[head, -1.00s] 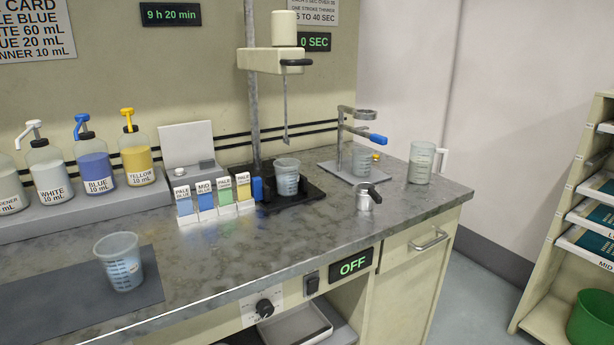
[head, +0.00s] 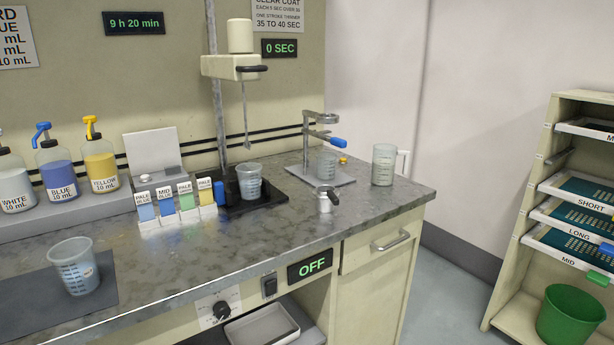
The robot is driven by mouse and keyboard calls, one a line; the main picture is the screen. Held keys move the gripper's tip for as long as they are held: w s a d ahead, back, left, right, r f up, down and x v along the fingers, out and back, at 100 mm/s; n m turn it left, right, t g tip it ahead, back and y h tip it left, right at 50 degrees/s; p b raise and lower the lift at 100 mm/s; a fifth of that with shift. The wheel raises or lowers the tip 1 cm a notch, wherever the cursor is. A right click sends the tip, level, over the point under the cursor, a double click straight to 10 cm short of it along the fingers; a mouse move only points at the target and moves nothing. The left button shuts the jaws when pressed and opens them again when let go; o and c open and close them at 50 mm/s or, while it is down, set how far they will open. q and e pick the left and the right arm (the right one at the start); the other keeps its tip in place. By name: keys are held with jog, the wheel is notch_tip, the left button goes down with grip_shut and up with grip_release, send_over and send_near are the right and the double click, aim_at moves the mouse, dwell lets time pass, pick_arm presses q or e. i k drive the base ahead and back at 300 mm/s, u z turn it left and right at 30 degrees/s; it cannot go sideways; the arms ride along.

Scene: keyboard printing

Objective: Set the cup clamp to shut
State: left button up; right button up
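A clear graduated cup (head: 249,182) stands on the dark base (head: 268,196) of the mixer, under its stirring rod (head: 246,120). A blue block (head: 219,194) sits at the left edge of that base, beside the cup; it may be the cup clamp. I cannot tell whether it is open or shut. To the right, a metal stand (head: 306,140) carries a ring with a blue handle (head: 329,140), above another clear cup (head: 327,164). Neither of my grippers is in view.
Colour sample cards (head: 166,206) stand left of the mixer. A small metal cup (head: 325,200) and a glass beaker (head: 383,165) are to the right. Another graduated cup (head: 75,266) stands on a dark mat at the front left. The counter's middle front is clear.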

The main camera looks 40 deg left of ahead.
aim_at(223, 194)
jog(key=z, duration=0.1)
jog(key=k, duration=0.95)
jog(key=u, duration=1)
jog(key=i, duration=0.35)
jog(key=u, duration=0.05)
